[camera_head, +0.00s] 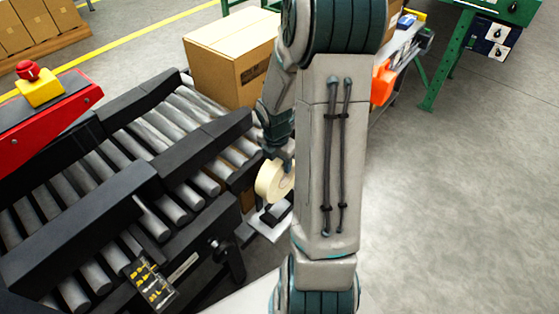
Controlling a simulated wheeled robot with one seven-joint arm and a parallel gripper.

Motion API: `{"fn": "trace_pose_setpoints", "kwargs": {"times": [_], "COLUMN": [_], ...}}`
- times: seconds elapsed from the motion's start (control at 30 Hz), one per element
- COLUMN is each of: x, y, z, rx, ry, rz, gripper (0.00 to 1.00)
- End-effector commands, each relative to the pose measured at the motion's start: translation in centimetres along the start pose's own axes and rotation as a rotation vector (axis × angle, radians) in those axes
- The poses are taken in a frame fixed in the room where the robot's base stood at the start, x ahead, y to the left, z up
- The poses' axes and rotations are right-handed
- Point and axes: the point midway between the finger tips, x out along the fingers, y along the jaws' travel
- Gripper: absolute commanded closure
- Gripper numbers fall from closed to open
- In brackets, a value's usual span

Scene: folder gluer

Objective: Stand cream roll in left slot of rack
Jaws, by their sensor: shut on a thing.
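The cream roll (268,182) hangs below my gripper (278,160), which is shut on its upper edge. The roll is upright, with its round face turned partly to the right. My arm hides part of the area to its right. Below the roll is a small dark piece on a pale plate (272,222), which may be the rack. I cannot make out its slots, and I cannot tell whether the roll touches it.
A roller conveyor with black rails (80,205) fills the left side. A cardboard box (225,62) stands behind the roll. A red machine part with an emergency button (28,70) is at the far left. An orange object (383,84) sits behind my arm. Open floor (465,200) lies to the right.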

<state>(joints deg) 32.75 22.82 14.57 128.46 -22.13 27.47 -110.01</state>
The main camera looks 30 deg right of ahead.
Motion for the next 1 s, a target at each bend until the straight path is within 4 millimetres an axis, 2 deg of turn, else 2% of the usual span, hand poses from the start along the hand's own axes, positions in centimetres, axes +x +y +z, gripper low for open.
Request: {"fn": "trace_pose_setpoints", "kwargs": {"times": [0.1, 0.5, 1.0], "x": [1.3, 4.0, 4.1], "y": [0.1, 0.1, 0.1], "z": [-0.1, -0.3, -0.4], "rx": [0.0, 0.0, 0.0], "ry": [-0.002, -0.002, -0.002], "rz": [0.002, 0.003, 0.002], "gripper": [1.0, 1.0, 1.0]}}
